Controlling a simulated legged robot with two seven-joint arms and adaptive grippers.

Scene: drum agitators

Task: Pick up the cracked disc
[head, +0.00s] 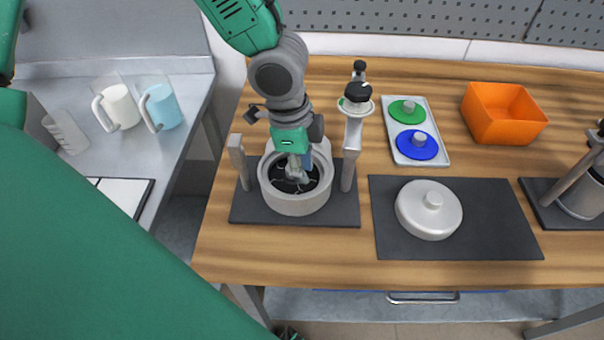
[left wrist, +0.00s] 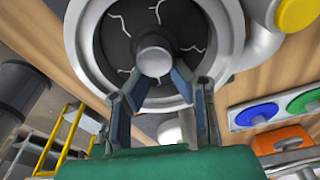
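The cracked disc (head: 284,185) is dark with pale crack lines and lies inside the round grey drum (head: 296,205). In the left wrist view the disc (left wrist: 200,32) shows its cracks and a grey central knob (left wrist: 153,52). My left gripper (head: 297,172) reaches down into the drum from above. In the left wrist view its fingers (left wrist: 159,80) stand on either side of the knob, with a gap between the tips. Firm contact with the knob is not visible. In the head view the gripper hides part of the disc. My right gripper is not in view.
Posts (head: 352,150) rise beside the drum. To the right, a round grey lid (head: 429,212) lies on a dark mat (head: 495,225). Behind are a tray (head: 433,120) with green (head: 407,111) and blue (head: 417,146) discs, and an orange bin (head: 502,114).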

